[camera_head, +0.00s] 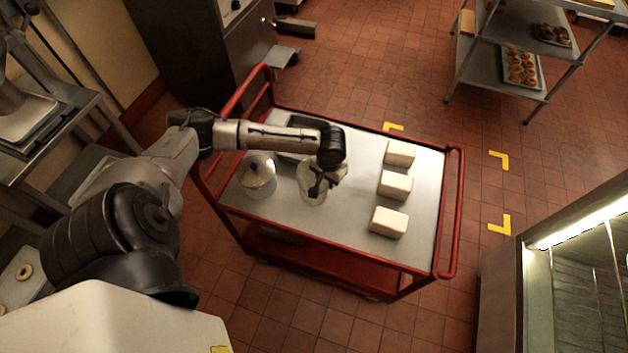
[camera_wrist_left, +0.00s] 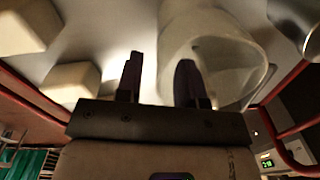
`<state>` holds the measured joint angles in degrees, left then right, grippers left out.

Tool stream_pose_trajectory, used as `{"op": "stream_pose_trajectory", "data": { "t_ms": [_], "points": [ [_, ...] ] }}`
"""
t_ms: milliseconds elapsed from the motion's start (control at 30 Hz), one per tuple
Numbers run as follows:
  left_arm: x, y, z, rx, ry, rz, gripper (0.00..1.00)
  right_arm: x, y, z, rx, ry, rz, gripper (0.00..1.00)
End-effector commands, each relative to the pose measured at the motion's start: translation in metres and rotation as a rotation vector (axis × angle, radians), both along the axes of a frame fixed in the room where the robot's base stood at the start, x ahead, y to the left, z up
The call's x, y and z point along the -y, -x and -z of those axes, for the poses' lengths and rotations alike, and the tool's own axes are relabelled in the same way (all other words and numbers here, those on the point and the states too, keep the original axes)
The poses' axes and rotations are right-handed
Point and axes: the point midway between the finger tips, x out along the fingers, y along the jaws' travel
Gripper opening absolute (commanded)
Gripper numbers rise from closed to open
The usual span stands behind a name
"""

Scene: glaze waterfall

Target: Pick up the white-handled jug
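The white jug (camera_head: 312,194) stands on the grey top of a red-framed cart, left of its middle. In the left wrist view the pale jug (camera_wrist_left: 225,55) fills the upper right of the middle. My left gripper (camera_head: 322,185) reaches over the cart and is at the jug, covering part of it in the head view. In the left wrist view my left gripper (camera_wrist_left: 158,80) has its two dark fingers apart, and the right finger overlaps the jug's side. I cannot tell whether the handle lies between the fingers or whether they touch it. My right gripper is not in view.
A lidded pot (camera_head: 257,178) stands left of the jug. Several white blocks (camera_head: 394,185) form a row at the right. A dark tray (camera_head: 290,155) lies partly behind my arm. The cart's red rails (camera_head: 452,210) stand above its top at both ends.

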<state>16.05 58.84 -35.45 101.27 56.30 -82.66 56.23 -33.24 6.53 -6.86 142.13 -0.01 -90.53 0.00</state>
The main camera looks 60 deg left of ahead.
Motion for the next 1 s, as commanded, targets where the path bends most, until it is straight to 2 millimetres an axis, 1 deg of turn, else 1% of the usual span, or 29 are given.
{"op": "stream_pose_trajectory", "data": {
  "t_ms": [33, 200, 467, 800, 833, 1000],
  "points": [
    [-0.001, 0.0, 0.01, -0.001, 0.0, -0.001, 0.35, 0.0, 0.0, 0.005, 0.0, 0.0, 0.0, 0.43],
    [-0.002, 0.0, 0.029, 0.0, 0.0, 0.001, 0.35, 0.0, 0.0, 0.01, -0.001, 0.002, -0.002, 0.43],
    [-0.002, 0.0, 0.03, 0.001, 0.0, 0.002, 0.34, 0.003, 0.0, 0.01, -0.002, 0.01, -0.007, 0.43],
    [-0.002, 0.0, 0.03, 0.001, 0.0, 0.001, 0.01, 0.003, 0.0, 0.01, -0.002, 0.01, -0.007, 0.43],
    [-0.002, 0.0, 0.03, 0.001, 0.0, 0.001, 0.0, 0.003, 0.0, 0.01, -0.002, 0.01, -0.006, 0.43],
    [-0.002, 0.0, 0.03, 0.001, 0.0, 0.001, 0.0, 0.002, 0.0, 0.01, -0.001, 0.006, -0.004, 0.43]
  ]
}}
